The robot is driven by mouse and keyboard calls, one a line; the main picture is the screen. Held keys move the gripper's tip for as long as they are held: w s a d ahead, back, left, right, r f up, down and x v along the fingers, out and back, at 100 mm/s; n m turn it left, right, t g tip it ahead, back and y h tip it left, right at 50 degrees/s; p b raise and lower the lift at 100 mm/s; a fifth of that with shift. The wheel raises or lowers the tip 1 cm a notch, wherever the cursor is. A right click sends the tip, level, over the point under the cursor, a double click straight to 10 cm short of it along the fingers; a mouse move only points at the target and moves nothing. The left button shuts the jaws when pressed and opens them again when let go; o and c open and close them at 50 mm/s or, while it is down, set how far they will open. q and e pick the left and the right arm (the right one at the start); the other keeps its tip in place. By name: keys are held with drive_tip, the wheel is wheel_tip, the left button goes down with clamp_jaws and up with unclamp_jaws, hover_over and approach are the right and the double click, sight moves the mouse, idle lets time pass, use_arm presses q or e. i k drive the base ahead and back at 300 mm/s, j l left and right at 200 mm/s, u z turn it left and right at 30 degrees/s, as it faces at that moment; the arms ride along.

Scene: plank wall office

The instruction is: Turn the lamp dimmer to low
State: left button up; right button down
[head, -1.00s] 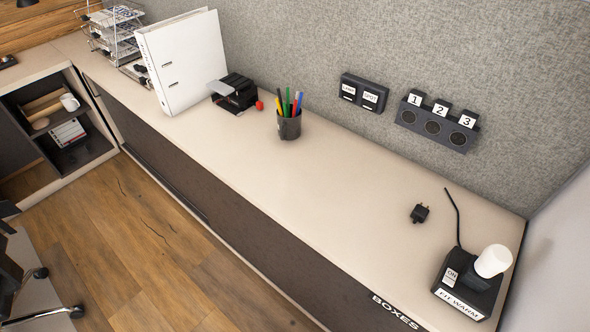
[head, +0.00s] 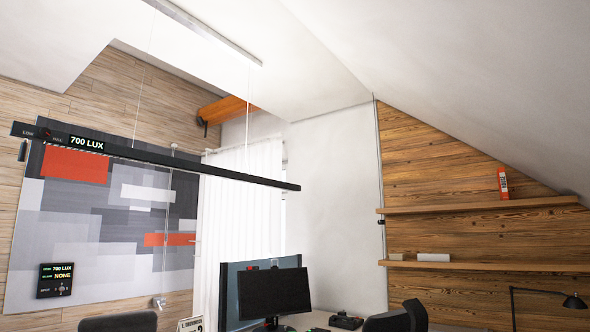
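A long black bar lamp (head: 200,169) hangs on thin wires across the left half of the head view. Near its left end a small dark red knob (head: 46,134) sits between small labels too blurred to read surely. Beside it a display (head: 87,144) reads 700 LUX. A black wall panel (head: 55,280) at the lower left also reads 700 LUX, with NONE below it and a small knob or switch at its bottom. Which way either knob points is too small to tell. Neither of my grippers is in view.
Two monitors (head: 273,292) stand on a desk at the bottom middle, with dark chairs (head: 118,322) near the bottom edge. Wooden shelves (head: 480,206) and a black desk lamp (head: 574,302) are at the right. A sloped white ceiling comes down at the right.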

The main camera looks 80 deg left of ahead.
sight(44, 133)
drive_tip(key=u, duration=4)
drive_tip(key=i+l, duration=0.1)
